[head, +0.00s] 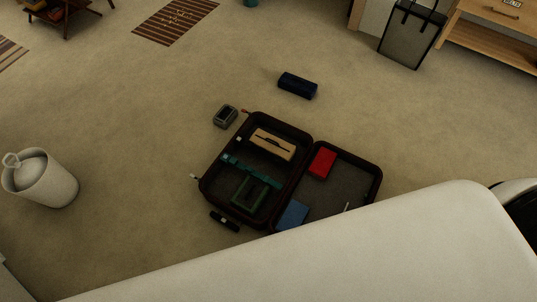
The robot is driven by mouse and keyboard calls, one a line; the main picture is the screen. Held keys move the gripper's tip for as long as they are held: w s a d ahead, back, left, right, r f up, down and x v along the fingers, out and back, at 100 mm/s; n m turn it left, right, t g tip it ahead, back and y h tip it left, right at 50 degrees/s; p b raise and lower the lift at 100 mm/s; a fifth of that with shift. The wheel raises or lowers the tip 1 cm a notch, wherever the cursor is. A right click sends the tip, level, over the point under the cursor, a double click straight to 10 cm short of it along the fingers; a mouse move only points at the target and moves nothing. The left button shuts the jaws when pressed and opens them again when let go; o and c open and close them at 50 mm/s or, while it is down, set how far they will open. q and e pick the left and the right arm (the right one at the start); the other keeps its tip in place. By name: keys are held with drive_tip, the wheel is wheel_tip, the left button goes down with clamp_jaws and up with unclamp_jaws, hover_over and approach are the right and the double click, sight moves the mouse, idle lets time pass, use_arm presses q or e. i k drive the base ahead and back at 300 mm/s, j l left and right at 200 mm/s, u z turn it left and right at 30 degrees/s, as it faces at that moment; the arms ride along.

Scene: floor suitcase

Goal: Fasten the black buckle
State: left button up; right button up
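An open dark suitcase (205,188) lies on the floor near the middle of the head view, its two halves side by side. A teal strap (250,171) crosses the left half. I cannot make out a black buckle for sure, nor whether one is fastened. A small black piece with a pale spot (224,221) lies at the suitcase's lower left edge; it is too small to identify. Neither of my grippers shows. A large white part, apparently mine, covers the lower right and hides the suitcase's near right corner.
The suitcase holds a tan case (272,145), a green-framed item (250,194), a red item (321,162) and a blue item (292,215). A navy case (297,86) and grey box (225,116) lie beyond. A white bin (42,182) stands left. Carpet between is clear.

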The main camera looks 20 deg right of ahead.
sight(248, 144)
drive_tip(key=i+j+u, duration=1.1)
drive_tip(key=i, duration=0.7)
drive_tip(key=i+z, duration=0.25)
drive_tip(key=z, duration=0.2)
drive_tip(key=i+z, duration=0.25)
drive_tip(key=z, duration=0.2)
drive_tip(key=i+j+z, duration=0.1)
drive_tip(key=i+z, duration=0.15)
drive_tip(key=z, duration=0.2)
